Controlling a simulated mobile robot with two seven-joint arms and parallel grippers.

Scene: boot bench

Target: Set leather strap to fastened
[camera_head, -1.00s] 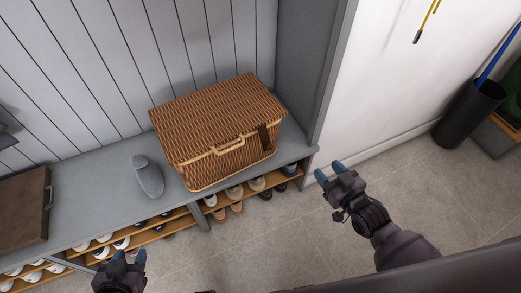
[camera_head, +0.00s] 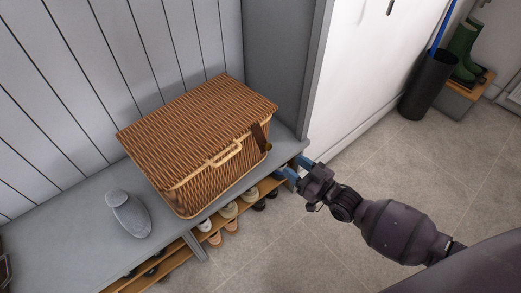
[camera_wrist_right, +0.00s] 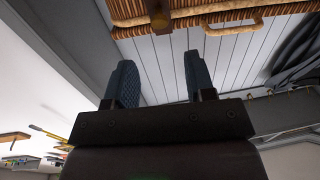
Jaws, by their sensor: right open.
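A wicker basket (camera_head: 200,140) with its lid down sits on the grey bench. A brown leather strap (camera_head: 261,136) hangs from the lid's front edge near the basket's right end, with a small brass-coloured piece at its lower end. I cannot tell whether the strap is fastened. In the right wrist view the strap (camera_wrist_right: 157,12) shows at the top edge, above the gap between my fingers. My right gripper (camera_head: 296,168) is open and empty, with blue fingertips, just right of and below the strap, apart from it. Its fingers also show in the wrist view (camera_wrist_right: 159,75). My left gripper is out of view.
Shoes (camera_head: 228,211) fill the shelf below. A grey side panel (camera_head: 280,65) rises behind the basket's right end.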

